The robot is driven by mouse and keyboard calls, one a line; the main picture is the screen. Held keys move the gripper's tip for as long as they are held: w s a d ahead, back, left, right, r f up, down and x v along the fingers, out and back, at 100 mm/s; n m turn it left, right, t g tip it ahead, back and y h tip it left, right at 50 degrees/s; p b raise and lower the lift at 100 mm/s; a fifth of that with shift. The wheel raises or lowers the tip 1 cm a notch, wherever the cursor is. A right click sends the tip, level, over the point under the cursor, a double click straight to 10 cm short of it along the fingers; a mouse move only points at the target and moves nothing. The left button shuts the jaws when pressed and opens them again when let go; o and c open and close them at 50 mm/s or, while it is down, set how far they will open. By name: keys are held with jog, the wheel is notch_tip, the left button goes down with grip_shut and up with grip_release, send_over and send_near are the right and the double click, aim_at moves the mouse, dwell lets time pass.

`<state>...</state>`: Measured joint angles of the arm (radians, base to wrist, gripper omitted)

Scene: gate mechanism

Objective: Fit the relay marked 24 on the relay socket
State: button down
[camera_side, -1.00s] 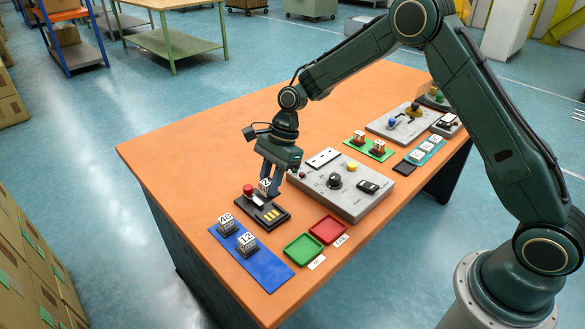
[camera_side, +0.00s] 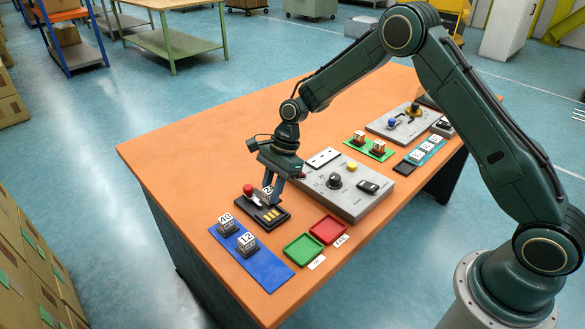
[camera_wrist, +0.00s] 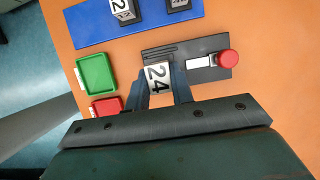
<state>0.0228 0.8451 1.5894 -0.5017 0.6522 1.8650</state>
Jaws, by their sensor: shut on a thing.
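The relay marked 24 (camera_wrist: 157,78) is a pale block with a dark number. My gripper (camera_wrist: 160,90) is shut on it, one finger on each side. In the side view the relay (camera_side: 267,191) is at the dark relay socket (camera_side: 282,217), partly hidden by my gripper (camera_side: 270,193). The socket has a red knob (camera_side: 248,189), a pale lever and yellow strips that show in front of the relay. In the wrist view the relay covers part of the socket (camera_wrist: 215,75). I cannot tell whether the relay touches the socket.
A blue mat (camera_side: 258,265) holds relays marked 48 (camera_side: 226,221) and 12 (camera_side: 246,240). A green tray (camera_side: 304,249) and a red tray (camera_side: 328,229) lie to the right. A grey panel (camera_side: 345,200) with a knob stands close behind my gripper.

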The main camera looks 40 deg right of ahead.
jog(key=shift+f, duration=2.15)
jog(key=shift+f, duration=0.25)
jog(key=c, duration=1.1)
grip_release()
jog(key=v, duration=1.4)
jog(key=shift+f, duration=0.1)
